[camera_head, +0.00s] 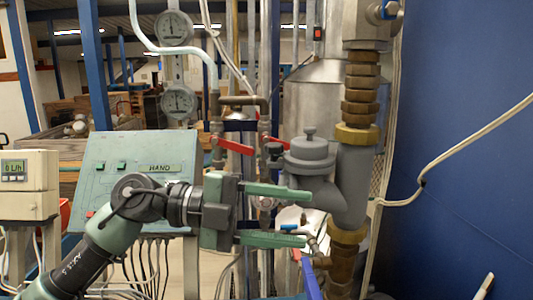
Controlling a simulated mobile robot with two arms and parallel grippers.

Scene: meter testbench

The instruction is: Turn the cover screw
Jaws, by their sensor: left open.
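A grey metal fitting (309,157) with a round stepped cover and a small knob-like screw (310,133) on top stands right of centre, joined to a grey angled pipe body (350,185). My left gripper (308,216) comes in from the left with its two green fingers apart, one above the other, pointing right. It is open with nothing seen between its fingertips. It is below the cover and screw, and its upper finger overlaps the lower part of the fitting in the picture. Whether it touches the fitting cannot be told. My right gripper is not in view.
Brass nuts and pipe (360,90) rise above the grey body, with more brass below. Red valve handles (236,146) lie left of the fitting. A green control panel (135,155) stands behind my arm. A blue wall (460,190) fills the right.

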